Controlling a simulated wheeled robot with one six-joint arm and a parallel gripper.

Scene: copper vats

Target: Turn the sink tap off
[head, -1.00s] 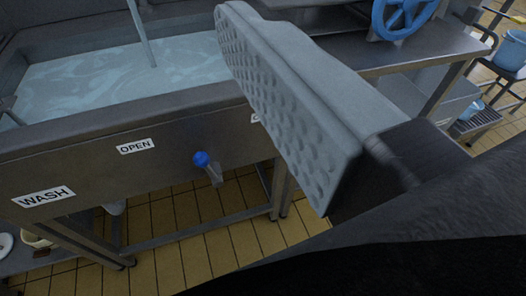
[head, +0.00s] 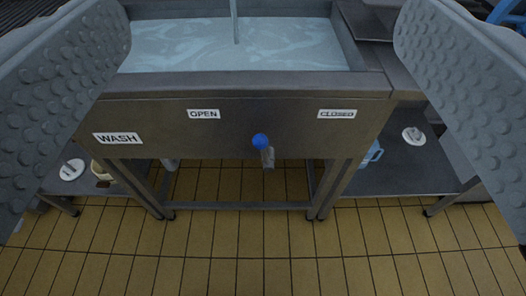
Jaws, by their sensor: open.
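The sink (head: 250,88) is a steel basin on legs, full of water, with a stream (head: 235,22) running down into it. On its front panel is the tap handle (head: 265,148), a short grey lever with a blue ball end. The lever hangs below the panel's middle, between an OPEN label (head: 204,114) on the left and a second label (head: 337,114), too blurred to read surely, on the right. My gripper (head: 262,110) is open, its two grey dimpled fingers wide apart at the left and right edges. The handle lies between them in the picture, farther off and untouched.
A WASH label (head: 117,138) is at the panel's left. Low steel shelves (head: 400,165) stand on both sides, with white discs (head: 413,135) and a blue-and-white container (head: 372,153). The yellow tiled floor (head: 260,250) in front is clear.

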